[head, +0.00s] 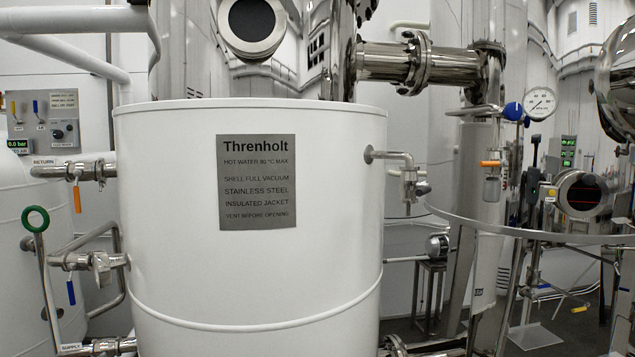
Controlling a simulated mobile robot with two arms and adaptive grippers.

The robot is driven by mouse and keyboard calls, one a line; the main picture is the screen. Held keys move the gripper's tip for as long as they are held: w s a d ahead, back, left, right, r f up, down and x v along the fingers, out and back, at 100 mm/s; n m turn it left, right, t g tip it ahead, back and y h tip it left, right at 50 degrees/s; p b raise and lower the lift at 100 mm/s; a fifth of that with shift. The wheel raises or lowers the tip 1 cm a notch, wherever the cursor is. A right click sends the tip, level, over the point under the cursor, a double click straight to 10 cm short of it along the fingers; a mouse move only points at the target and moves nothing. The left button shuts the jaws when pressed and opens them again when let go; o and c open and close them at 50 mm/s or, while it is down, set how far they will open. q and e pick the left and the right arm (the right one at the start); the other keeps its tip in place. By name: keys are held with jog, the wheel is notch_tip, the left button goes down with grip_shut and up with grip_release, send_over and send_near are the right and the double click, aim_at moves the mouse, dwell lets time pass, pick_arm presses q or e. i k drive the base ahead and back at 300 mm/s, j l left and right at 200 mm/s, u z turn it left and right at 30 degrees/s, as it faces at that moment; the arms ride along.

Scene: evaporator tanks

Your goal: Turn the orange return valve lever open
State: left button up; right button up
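The orange return valve lever (77,198) is at the left in the head view. It hangs straight down from a valve on the horizontal steel return pipe (60,171), so it lies across the pipe. A RETURN label (44,161) is just above that pipe, which runs to the left side of the white Threnholt tank (160,220). Neither of my grippers shows in the head view.
Below are a blue lever (71,292), a bent steel pipe (118,260) and a long handle with a green ring (35,219). Another orange lever (490,163) is at the right, near a gauge (540,103). White pipes (70,52) cross the upper left.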

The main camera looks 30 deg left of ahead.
aim_at(77, 173)
jog(key=u, duration=2.1)
